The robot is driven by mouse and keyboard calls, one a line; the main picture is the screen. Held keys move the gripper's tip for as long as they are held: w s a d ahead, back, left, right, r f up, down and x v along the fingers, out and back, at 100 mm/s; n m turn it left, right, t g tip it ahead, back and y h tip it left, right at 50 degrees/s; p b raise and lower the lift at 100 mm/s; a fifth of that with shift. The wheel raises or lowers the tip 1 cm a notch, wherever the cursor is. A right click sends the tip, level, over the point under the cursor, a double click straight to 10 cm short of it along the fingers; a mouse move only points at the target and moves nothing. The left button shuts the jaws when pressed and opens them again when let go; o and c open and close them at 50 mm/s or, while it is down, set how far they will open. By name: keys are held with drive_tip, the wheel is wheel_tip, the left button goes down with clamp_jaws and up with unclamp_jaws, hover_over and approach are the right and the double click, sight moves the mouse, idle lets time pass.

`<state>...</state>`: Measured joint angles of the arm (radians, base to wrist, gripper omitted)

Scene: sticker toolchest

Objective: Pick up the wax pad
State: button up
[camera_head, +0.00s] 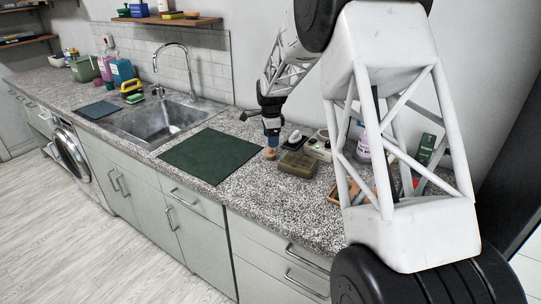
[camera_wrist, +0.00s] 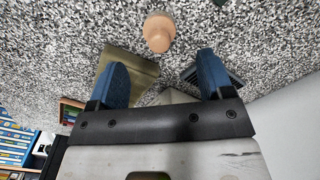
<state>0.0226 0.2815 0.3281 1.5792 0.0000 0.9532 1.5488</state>
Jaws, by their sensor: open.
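A small peach-tan piece with a rounded knob (camera_head: 270,153), possibly the wax pad, stands on the speckled counter just below my gripper. It also shows in the wrist view (camera_wrist: 159,32), beyond the fingertips and between their lines, apart from both. My gripper (camera_head: 271,130) points down at the counter with its blue fingers spread and nothing between them. The fingers also show in the wrist view (camera_wrist: 160,64). An olive-brown block (camera_head: 298,164) lies to the right of the peach piece. It is partly hidden behind a finger in the wrist view (camera_wrist: 138,66).
A dark green mat (camera_head: 210,155) lies left of the peach piece, with the sink (camera_head: 165,118) beyond. A dark item (camera_head: 294,139) and a white box (camera_head: 318,146) stand behind the olive block. My arm hides part of the counter's right end.

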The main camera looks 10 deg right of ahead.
sight(271, 152)
drive_tip(key=shift+f, duration=0.95)
drive_tip(key=shift+a+f, duration=0.1)
drive_tip(key=shift+f, duration=2.5)
drive_tip(key=c, duration=1.1)
drive_tip(key=shift+r, duration=0.15)
